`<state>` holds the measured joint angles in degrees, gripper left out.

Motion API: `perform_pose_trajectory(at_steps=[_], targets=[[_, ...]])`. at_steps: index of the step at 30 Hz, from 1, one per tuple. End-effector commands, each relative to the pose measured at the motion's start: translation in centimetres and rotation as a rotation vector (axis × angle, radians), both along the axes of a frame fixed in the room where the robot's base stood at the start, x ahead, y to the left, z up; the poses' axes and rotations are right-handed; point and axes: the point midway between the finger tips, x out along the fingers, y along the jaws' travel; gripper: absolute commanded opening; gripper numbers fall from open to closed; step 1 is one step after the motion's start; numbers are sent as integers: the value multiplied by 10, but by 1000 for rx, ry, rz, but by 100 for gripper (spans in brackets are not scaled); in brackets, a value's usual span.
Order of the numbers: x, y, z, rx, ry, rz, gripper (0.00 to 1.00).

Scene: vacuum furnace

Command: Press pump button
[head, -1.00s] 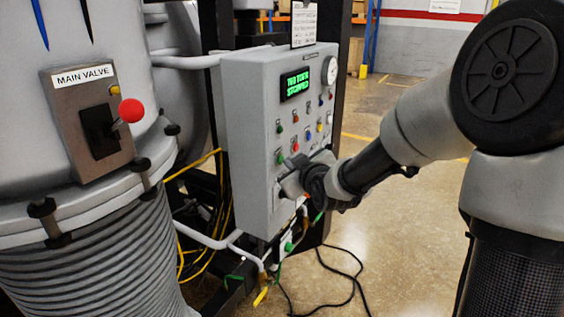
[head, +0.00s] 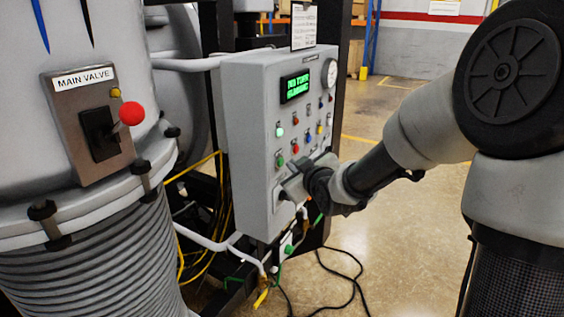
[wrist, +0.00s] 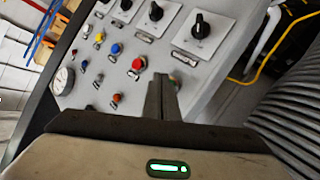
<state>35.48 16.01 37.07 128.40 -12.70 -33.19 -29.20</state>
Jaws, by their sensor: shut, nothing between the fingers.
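The grey control panel (head: 250,150) carries several small coloured buttons, and their labels are too small to read, so I cannot tell which is the pump button. A green button (head: 280,131) at the upper left of the panel glows brightly. A second green button (head: 279,161) sits lower, beside a red button (head: 295,148). Whether the tips touch the panel is unclear.
The panel has a lit green display (head: 295,86) and a gauge (head: 329,72). A main valve lever with a red knob (head: 131,112) stands at left. Black rotary knobs (wrist: 200,24) show in the wrist view. Cables (head: 340,270) lie on the floor; open floor is at right.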

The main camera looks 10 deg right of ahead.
Motion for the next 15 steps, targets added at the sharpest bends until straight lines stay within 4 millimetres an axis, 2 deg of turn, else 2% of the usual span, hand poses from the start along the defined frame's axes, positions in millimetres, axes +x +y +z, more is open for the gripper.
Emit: perform_pose_trajectory(at_steps=[10,15], targets=[[-2,-3,0,0,1,-2,0],[-8,-14,2,-2,1,-5,0]])
